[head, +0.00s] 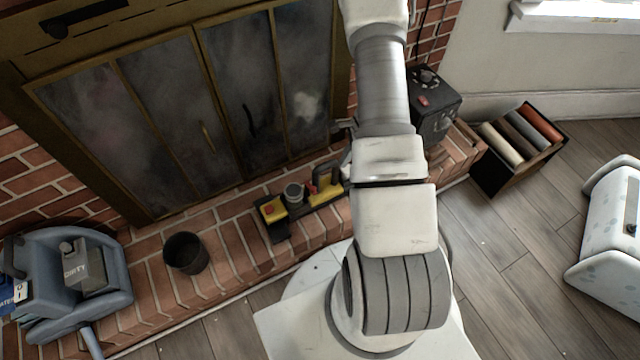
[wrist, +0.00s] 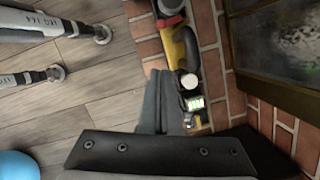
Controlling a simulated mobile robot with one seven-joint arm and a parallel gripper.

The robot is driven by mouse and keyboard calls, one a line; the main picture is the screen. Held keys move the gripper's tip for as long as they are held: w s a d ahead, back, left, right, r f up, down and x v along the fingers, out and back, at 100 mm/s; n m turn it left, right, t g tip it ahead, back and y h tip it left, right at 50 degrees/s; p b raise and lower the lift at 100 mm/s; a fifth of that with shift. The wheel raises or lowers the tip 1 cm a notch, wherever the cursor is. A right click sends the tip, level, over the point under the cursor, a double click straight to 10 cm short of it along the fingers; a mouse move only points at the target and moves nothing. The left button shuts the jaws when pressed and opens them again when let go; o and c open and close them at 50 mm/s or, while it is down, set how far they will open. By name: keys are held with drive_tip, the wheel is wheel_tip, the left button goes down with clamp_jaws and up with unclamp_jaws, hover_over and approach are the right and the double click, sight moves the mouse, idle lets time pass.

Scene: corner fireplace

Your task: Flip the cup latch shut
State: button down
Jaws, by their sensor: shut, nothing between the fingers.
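A black-and-yellow device (head: 325,189) with a red part and a small grey round cup (head: 294,193) lies along the brick hearth in the head view. In the wrist view the yellow device (wrist: 178,48) and a pale round cap (wrist: 189,81) are near the top centre. I cannot make out which small part is the cup latch, or its position. My gripper (wrist: 160,74) is shut and empty in the wrist view, its dark fingers just left of the cap. I cannot tell whether they touch anything. My arm hides part of the hearth in the head view.
The glass fireplace doors (head: 185,115) stand behind the hearth. A dark bucket (head: 186,253) and a blue-grey cleaning machine (head: 70,280) are at left. A black box (head: 432,105) and a crate of rolls (head: 515,140) are at right. Metal poles (wrist: 65,28) lie on the wood floor.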

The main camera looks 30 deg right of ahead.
drive_tip(key=shift+s+d+f, duration=0.15)
drive_tip(key=shift+f, duration=0.4)
drive_tip(key=b, duration=0.4)
approach(310, 186)
drive_tip(key=s+d+f, duration=0.4)
drive_tip(key=f, duration=0.1)
drive_tip(key=a, duration=0.1)
drive_tip(key=w+a, duration=0.1)
drive_tip(key=a, duration=0.1)
drive_tip(key=shift+w+a+r, duration=0.1)
drive_tip(key=shift+w+a, duration=0.2)
drive_tip(key=shift+a, duration=0.05)
